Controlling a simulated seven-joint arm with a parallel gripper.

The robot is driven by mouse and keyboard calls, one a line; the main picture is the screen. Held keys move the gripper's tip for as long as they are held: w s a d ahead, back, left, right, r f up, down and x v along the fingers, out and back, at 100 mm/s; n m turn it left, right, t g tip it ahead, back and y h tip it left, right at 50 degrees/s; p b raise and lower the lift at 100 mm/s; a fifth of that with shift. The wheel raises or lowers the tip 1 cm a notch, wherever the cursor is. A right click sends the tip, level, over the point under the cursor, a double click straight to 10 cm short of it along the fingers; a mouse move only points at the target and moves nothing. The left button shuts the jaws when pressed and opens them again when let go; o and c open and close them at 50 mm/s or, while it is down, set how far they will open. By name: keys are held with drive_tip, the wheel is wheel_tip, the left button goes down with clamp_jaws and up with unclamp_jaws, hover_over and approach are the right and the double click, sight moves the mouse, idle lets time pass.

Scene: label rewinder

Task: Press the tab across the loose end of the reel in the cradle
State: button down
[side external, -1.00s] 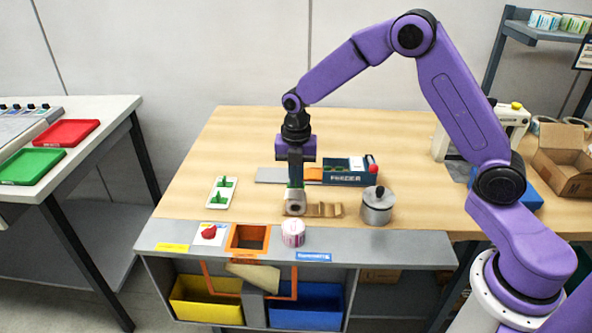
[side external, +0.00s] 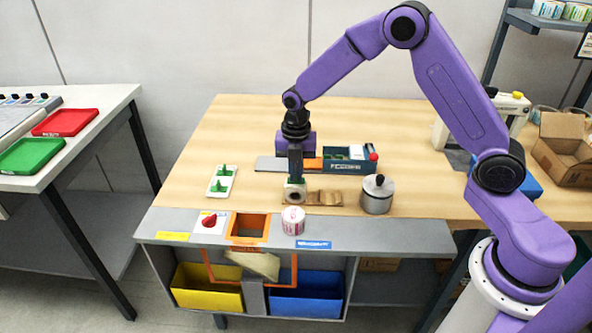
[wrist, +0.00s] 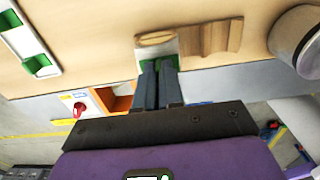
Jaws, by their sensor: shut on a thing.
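A pale reel with a brown core (side external: 295,195) sits on its side in the wooden cradle (side external: 325,197). My gripper (side external: 295,180) points down at the top of the reel, its fingers shut on a green tab (wrist: 150,66). In the wrist view the shut fingertips (wrist: 158,66) meet the tab at the reel's edge (wrist: 155,40). Tab and reel look touching, but the fingers hide part of the contact. The reel's loose end cannot be made out. More green tabs (side external: 221,184) stand on a white card at the left.
A lidded metal pot (side external: 377,194) stands right of the cradle. The feeder box (side external: 350,158) is behind my gripper. On the grey ledge are a red knob (side external: 209,221), an orange-framed opening (side external: 248,227) and a pink-and-white reel (side external: 293,220). The table's left back is clear.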

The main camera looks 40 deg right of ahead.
drive_tip(key=shift+f, duration=0.25)
idle(0.7)
drive_tip(key=c, duration=1.2)
unclamp_jaws()
wheel_tip(320, 180, up, 17)
drive_tip(key=s+a+m, duration=0.2)
drive_tip(key=s+m, duration=0.2)
drive_tip(key=s, duration=0.5)
drive_tip(key=s+a+m, duration=0.2)
drive_tip(key=s+m, duration=0.1)
drive_tip(key=s, duration=0.6)
drive_tip(key=s+d+f+m, duration=0.1)
drive_tip(key=s+d+m, duration=0.1)
drive_tip(key=s, duration=0.3)
drive_tip(key=s+d+f+m, duration=0.1)
drive_tip(key=s+d+m, duration=0.1)
drive_tip(key=s, duration=0.4)
drive_tip(key=s+d+f+m, duration=0.2)
drive_tip(key=s+m, duration=0.1)
drive_tip(key=s, duration=0.2)
drive_tip(key=shift+s+f, duration=0.1)
drive_tip(key=shift+s, duration=0.05)
